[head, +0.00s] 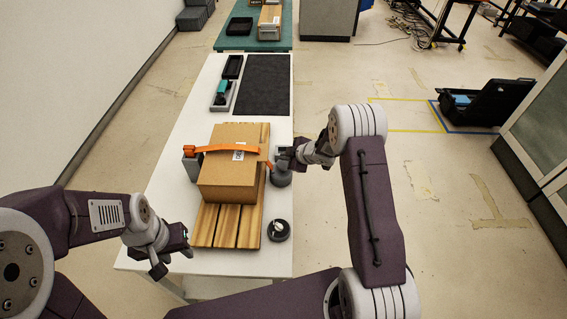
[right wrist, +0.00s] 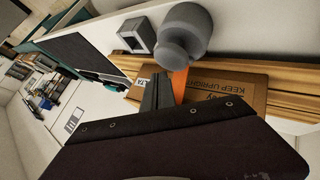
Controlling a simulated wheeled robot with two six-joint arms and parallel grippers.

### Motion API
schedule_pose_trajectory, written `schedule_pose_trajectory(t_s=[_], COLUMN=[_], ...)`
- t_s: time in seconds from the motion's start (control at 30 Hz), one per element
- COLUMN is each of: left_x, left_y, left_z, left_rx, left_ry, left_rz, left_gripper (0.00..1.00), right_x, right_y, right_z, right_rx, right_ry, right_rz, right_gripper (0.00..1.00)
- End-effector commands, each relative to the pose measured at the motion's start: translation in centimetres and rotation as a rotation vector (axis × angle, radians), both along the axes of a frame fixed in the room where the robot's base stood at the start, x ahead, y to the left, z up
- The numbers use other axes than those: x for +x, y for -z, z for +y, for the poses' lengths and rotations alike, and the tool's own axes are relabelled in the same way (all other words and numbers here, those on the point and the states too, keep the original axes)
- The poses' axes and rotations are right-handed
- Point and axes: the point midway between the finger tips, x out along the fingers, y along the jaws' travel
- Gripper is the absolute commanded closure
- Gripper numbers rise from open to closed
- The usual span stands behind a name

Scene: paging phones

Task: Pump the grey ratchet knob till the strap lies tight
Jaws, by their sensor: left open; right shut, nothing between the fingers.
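A cardboard box (head: 228,181) sits on a slatted wooden pallet (head: 208,236) on the white table. An orange strap (head: 222,148) arches over the box from a grey post (head: 192,165) at its left to the ratchet side at its right. The grey ratchet knob (head: 281,178) stands at the box's right side; in the right wrist view the round knob (right wrist: 184,36) shows above the strap (right wrist: 180,84). My right gripper (head: 284,158) is shut and empty close to the knob; contact cannot be told. My left gripper (head: 172,264) is open and empty near the table's front left.
A dark round dish (head: 278,230) lies right of the pallet. Dark trays (head: 233,67), a teal-handled item (head: 221,92) and a black mat (head: 263,84) lie at the back of the table. A square grey holder (right wrist: 137,35) shows near the knob.

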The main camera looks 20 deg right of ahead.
Motion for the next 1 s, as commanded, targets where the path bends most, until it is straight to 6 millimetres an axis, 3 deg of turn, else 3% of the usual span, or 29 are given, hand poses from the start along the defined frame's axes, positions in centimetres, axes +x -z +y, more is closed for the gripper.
schedule_pose_trajectory(t_s=[1.0], left_x=[0.0], left_y=[1.0], left_z=[0.0], left_rx=[0.000], left_ry=[0.000], left_rz=[0.000], left_gripper=[0.60], right_x=[0.0], right_y=[1.3], right_z=[0.0], right_rx=[0.000], right_ry=[0.000], right_rz=[0.000], right_gripper=[1.00])
